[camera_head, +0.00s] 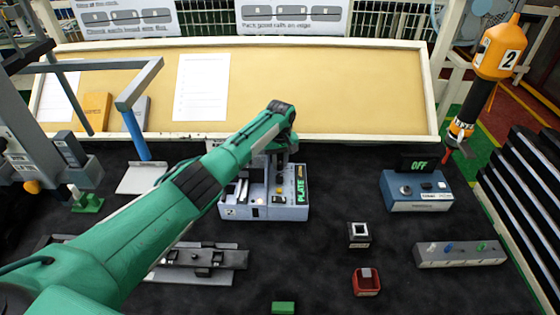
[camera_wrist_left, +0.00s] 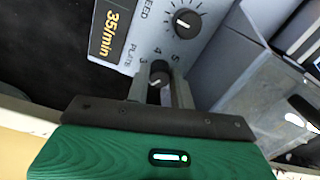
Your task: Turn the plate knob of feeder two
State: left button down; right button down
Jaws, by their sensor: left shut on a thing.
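The feeder box (camera_head: 235,212) is pale grey and stands on the dark table, with a lit green PLATE strip (camera_head: 302,192) on its right side. In the left wrist view its panel (camera_wrist_left: 135,45) carries a 35/min display, a speed knob (camera_wrist_left: 187,22) and the small dark plate knob (camera_wrist_left: 159,72) by the printed numbers. My left gripper (camera_head: 282,158) reaches down over the box's back part. In the left wrist view my left gripper (camera_wrist_left: 160,88) is shut with the plate knob between its fingertips. My fingers partly cover the knob. My right gripper is not in view.
A blue-grey box (camera_head: 420,192) with an OFF display stands at right. A grey strip with coloured knobs (camera_head: 460,253), a small black-and-white block (camera_head: 359,235) and a red block (camera_head: 366,281) lie in front. An orange tool (camera_head: 497,50) hangs at upper right. A tan board (camera_head: 330,90) stands behind.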

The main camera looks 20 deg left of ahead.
pick_arm(q)
jog(key=shift+m, duration=0.3)
jog(key=m, duration=0.5)
jog(key=shift+m, duration=0.4)
jog(key=m, duration=1.1)
jog(key=shift+m, duration=0.4)
jog(key=m, duration=0.5)
jog(key=shift+r+b, duration=0.1)
jog(key=shift+b, duration=0.25)
jog(key=shift+m, duration=0.3)
jog(key=c, duration=1.5)
grip_release()
